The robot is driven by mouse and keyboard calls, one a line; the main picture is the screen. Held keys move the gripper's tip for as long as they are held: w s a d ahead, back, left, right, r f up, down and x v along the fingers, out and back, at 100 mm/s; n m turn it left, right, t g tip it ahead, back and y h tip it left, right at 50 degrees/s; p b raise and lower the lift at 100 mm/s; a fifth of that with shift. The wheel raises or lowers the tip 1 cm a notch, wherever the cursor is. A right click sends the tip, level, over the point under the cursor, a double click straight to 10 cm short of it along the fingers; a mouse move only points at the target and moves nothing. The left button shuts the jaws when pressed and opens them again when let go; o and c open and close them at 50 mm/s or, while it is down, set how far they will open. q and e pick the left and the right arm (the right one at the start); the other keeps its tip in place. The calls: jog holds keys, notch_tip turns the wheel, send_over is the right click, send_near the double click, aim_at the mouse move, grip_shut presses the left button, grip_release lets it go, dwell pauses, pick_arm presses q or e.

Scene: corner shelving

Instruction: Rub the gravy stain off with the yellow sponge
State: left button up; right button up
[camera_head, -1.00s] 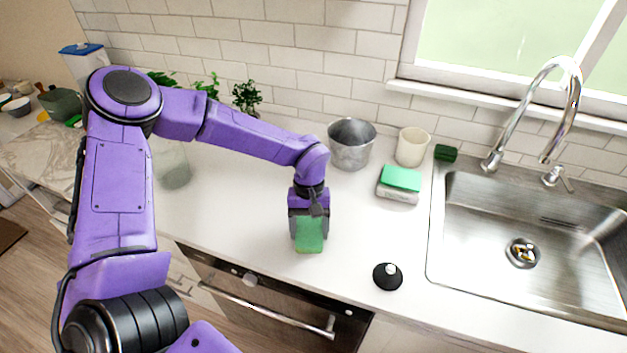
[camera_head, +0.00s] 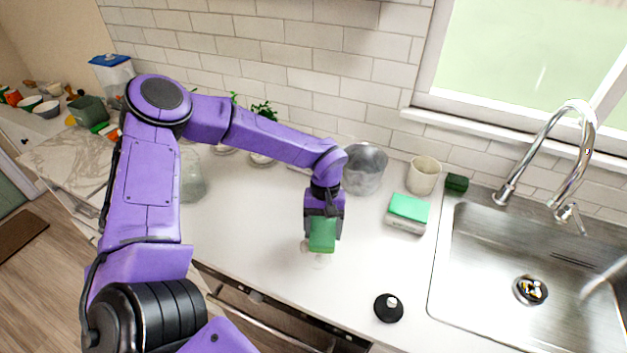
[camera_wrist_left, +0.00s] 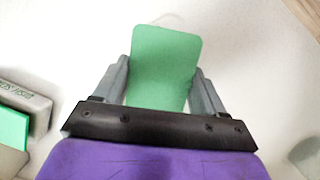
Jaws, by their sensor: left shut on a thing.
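My left gripper (camera_head: 322,232) is shut on a sponge (camera_head: 322,238), whose visible face is green; I see no clear yellow on it. The sponge is low over the white counter, and I cannot tell whether it touches. In the left wrist view, the sponge (camera_wrist_left: 165,65) sits between the two grey fingers and sticks out past them. Faint pale marks (camera_head: 320,262) show on the counter just in front of the sponge; I cannot tell whether they are the gravy stain. No brown stain is visible. My right gripper is out of view.
A green-topped sponge on a grey holder (camera_head: 407,222), a cream cup (camera_head: 423,175) and a metal pot (camera_head: 365,170) stand right of and behind the gripper. A black knobbed disc (camera_head: 389,308) lies near the front edge. The sink (camera_head: 500,270) is at right.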

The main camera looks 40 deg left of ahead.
pick_arm(q)
jog(key=shift+p+v, duration=0.6)
jog(key=shift+v, duration=0.3)
jog(key=shift+d+r+b, duration=0.15)
jog(key=shift+r+b, duration=0.05)
jog(key=shift+b, duration=0.1)
jog(key=shift+s+r, duration=0.1)
jog(key=shift+r, duration=0.75)
